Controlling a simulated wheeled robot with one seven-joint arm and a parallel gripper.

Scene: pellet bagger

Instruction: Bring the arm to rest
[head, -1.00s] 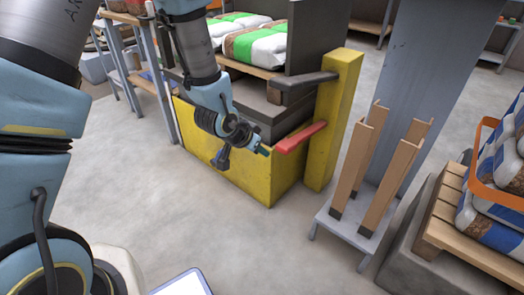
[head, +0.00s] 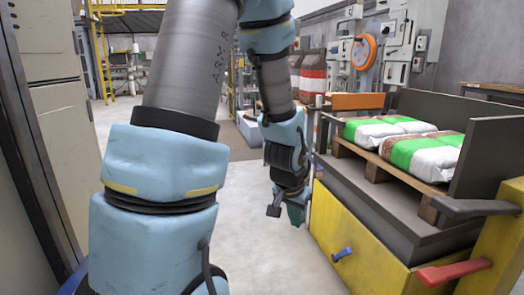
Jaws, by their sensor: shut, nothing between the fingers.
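My arm is blue and grey and fills the left and middle of the head view. Its forearm hangs down, and my gripper (head: 297,214) points to the floor, left of the yellow machine base (head: 375,240). The fingers are small and partly hidden by the wrist; they are shut with nothing seen between them. The gripper hangs over open floor, apart from the machine in the picture.
The machine carries a pallet (head: 382,170) of green-and-white bags (head: 425,150). A red lever (head: 454,272), a dark lever (head: 474,207) and a blue handle (head: 342,254) stick out from it. A beige cabinet (head: 65,110) stands at left. Grey floor (head: 255,250) lies clear between.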

